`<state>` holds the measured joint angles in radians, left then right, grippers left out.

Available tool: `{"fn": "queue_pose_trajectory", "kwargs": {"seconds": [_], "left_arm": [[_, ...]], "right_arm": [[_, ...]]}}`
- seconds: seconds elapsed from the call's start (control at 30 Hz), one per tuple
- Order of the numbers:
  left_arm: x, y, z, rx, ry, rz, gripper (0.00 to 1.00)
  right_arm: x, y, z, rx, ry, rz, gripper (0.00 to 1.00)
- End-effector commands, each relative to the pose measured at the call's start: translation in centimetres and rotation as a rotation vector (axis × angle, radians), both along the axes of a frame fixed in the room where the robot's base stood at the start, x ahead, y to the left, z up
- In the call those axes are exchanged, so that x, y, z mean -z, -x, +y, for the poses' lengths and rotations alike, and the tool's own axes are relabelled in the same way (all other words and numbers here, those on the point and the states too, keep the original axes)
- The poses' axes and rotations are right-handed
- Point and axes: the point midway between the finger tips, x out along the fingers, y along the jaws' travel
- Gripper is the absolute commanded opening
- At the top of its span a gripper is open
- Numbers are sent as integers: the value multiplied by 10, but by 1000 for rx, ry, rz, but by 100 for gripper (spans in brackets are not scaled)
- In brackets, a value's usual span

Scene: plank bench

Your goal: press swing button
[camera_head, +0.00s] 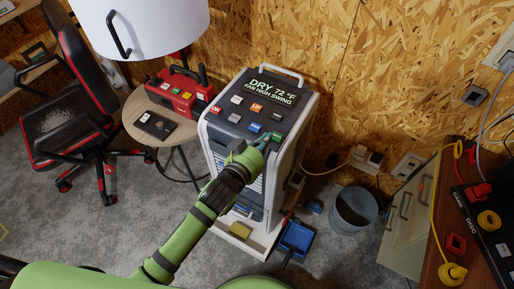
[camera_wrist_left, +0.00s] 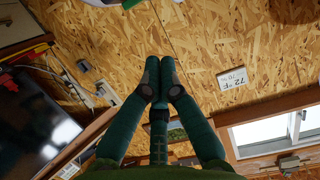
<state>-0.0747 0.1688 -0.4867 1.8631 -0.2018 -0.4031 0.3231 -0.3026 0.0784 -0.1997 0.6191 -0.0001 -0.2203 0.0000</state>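A portable air conditioner (camera_head: 291,165) with a dark top panel stands in the middle of the head view. Its display (camera_head: 276,91) reads "DRY 72 °F FAN HIGH SWING". Several coloured buttons sit on the panel, among them a red ON button (camera_head: 216,109), an orange one (camera_head: 257,107) and a blue one (camera_head: 254,127). My left gripper (camera_head: 266,138) is at the panel's front right, right beside a green button (camera_head: 277,136); contact cannot be told, and its label is not readable. In the left wrist view the fingertips (camera_wrist_left: 160,78) are together with nothing between them. My right gripper is not seen.
An office chair (camera_head: 75,100) is farther left. A bin (camera_head: 354,211) and blue dustpan (camera_head: 296,240) lie to the right.

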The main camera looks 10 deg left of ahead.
Motion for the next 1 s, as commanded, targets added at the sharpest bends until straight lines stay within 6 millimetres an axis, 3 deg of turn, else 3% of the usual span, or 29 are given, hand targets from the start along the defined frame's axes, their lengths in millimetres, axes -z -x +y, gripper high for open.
{"fn": "queue_pose_trajectory", "kwargs": {"seconds": [0.1,0.3,1.0], "left_arm": [[-4,20,9,0,-1,0,0],[-10,39,16,-1,-1,0,0],[-12,42,17,-1,0,-2,0]], "right_arm": [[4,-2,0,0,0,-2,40],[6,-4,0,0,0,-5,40],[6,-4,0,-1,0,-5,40]]}}
